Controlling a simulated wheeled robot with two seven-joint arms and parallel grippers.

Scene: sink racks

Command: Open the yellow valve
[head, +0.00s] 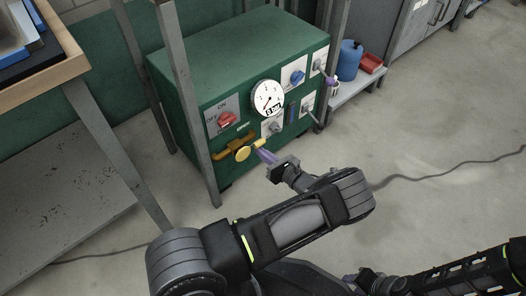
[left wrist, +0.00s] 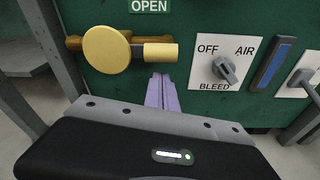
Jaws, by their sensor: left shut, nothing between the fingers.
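The yellow valve (head: 243,153) is low on the front of the green cabinet. In the left wrist view it is a round yellow disc (left wrist: 107,49) on a brass-coloured pipe, with a yellow handle (left wrist: 161,52) pointing right. A green OPEN label (left wrist: 150,6) is above it. My left gripper (head: 264,155) is shut and empty. Its purple fingertips (left wrist: 161,78) are just below the handle's outer part; I cannot tell whether they touch it. My right gripper (head: 351,278) is low in the head view, away from the cabinet, partly hidden, and its jaws are unclear.
An OFF/AIR/BLEED knob (left wrist: 226,69) is right of the valve. A red switch (head: 228,119), a pressure gauge (head: 267,98) and a blue knob (head: 297,77) are on the panel. A grey metal post (head: 190,105) stands left of the valve. The floor at right is mostly clear.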

